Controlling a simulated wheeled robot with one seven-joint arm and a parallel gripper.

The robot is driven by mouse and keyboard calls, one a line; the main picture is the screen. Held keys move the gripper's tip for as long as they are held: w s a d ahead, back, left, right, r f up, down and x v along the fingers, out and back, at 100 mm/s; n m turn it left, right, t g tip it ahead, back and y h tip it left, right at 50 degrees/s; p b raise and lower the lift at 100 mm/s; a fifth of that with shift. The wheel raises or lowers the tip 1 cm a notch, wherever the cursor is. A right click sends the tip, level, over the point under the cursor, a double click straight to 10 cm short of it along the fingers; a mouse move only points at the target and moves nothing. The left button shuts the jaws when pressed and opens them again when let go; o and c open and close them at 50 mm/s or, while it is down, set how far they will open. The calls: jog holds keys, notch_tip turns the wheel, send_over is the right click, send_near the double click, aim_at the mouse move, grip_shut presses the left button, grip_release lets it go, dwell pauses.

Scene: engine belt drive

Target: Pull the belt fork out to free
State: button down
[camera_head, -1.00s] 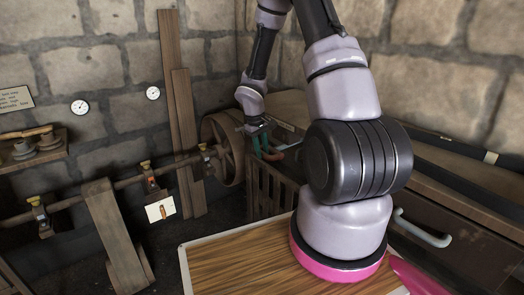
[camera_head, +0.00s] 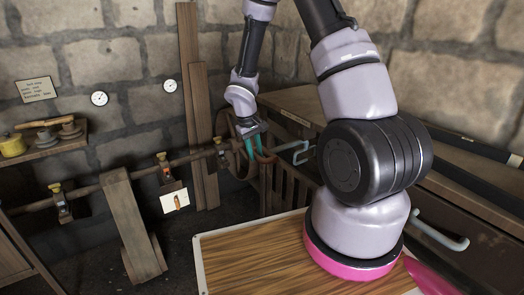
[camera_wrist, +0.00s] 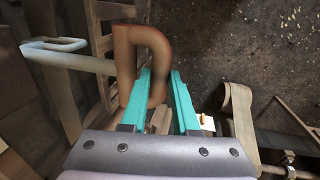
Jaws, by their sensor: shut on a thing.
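My gripper (camera_head: 253,148) has teal fingers and is at the right end of the line shaft, by the wooden-slatted stand. In the wrist view, my gripper (camera_wrist: 158,98) is shut on a brown, U-bent bar, which I take for the belt fork's handle (camera_wrist: 125,50). One leg of the bend is between the fingers; the other leg is outside, left of the left finger. In the head view, a small part of the handle (camera_head: 268,157) shows beside the fingers. The fork's far end is hidden.
A grey handle (camera_head: 293,147) sticks out close right of my gripper. The line shaft (camera_head: 90,190) runs along the wall, with a wide belt (camera_head: 128,220) hanging from it. A white card (camera_head: 174,201) hangs below. A wooden-topped table (camera_head: 250,255) is in front.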

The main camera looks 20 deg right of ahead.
jog(key=shift+a, duration=0.25)
jog(key=c, duration=0.7)
grip_release()
jog(key=shift+r, duration=0.15)
jog(key=r, duration=0.3)
jog(key=a+r, duration=0.1)
jog(key=r, duration=0.3)
jog(key=a+r, duration=0.1)
jog(key=r, duration=0.2)
jog(key=shift+s+r, duration=0.2)
jog(key=shift+s, duration=0.15)
